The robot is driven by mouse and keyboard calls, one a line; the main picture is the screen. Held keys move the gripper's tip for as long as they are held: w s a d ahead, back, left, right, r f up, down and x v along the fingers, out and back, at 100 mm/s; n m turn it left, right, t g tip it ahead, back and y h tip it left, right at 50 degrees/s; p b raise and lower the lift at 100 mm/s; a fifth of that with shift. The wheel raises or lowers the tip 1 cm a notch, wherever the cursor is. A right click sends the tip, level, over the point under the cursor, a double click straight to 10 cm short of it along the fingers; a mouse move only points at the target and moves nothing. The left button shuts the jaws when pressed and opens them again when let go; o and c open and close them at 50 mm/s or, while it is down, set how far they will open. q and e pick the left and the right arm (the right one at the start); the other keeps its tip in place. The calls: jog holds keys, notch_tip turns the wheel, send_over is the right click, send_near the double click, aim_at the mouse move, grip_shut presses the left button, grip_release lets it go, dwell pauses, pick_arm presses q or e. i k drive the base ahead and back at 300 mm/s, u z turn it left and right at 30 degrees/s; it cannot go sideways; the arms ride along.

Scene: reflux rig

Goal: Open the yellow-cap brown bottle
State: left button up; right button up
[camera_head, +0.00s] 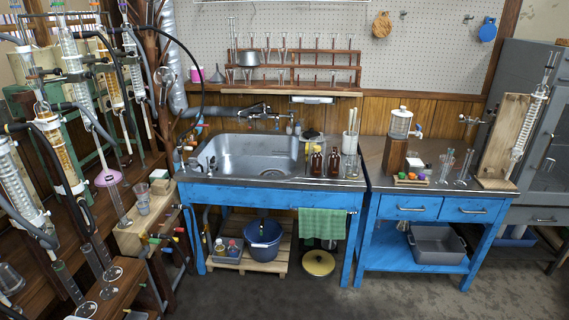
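Two small brown bottles stand upright side by side on the blue sink bench, just right of the sink: a left bottle (317,164) and a right bottle (334,163). Neither of my grippers is in view, and nothing of mine touches the bottles.
The steel sink (256,157) lies left of the bottles. A beaker of rods (350,143) stands close on their right. A green towel (322,223) hangs below. Glass condensers (70,175) crowd the left. The floor (390,293) in front is clear.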

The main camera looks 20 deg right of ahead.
aim_at(317, 158)
jog(key=i, duration=2.6)
jog(key=z, duration=0.75)
